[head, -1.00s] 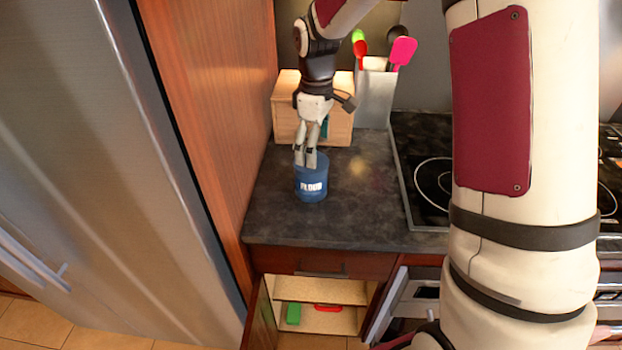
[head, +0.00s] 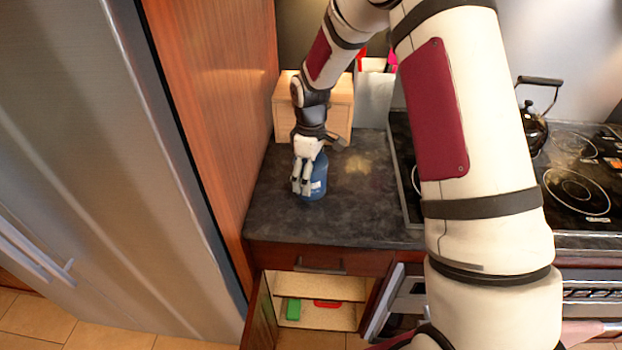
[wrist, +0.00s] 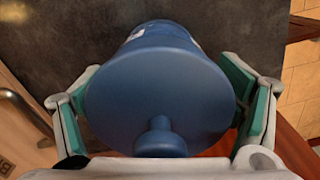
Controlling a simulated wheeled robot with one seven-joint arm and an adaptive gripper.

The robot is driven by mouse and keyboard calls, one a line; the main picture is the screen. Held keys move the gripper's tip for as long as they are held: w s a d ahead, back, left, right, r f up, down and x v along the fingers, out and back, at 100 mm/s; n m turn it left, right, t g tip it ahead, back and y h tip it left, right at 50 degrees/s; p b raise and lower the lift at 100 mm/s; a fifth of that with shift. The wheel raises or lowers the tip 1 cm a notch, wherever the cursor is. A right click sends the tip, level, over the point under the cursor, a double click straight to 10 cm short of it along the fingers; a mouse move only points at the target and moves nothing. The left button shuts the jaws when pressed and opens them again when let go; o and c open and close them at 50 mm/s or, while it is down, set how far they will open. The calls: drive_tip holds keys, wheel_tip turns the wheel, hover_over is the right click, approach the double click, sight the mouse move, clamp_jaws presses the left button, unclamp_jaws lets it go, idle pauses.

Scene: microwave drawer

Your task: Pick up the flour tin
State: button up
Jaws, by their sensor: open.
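The blue flour tin (head: 320,178) stands upright on the dark counter in the head view, partly hidden behind my gripper (head: 301,190). In the wrist view the tin's round lid and knob (wrist: 158,95) fill the middle. My gripper (wrist: 160,108) is open, with one green-padded finger on each side of the tin. A narrow gap shows at the right finger; whether the left pad touches the lid's edge I cannot tell.
A wooden box (head: 340,108) and a utensil holder (head: 374,92) stand behind the tin. A wood panel (head: 215,100) rises at the left and a stove (head: 575,185) lies at the right. Below, a cabinet stands open (head: 318,312).

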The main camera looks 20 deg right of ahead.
drive_tip(key=c, duration=1.2)
drive_tip(key=shift+r, duration=0.1)
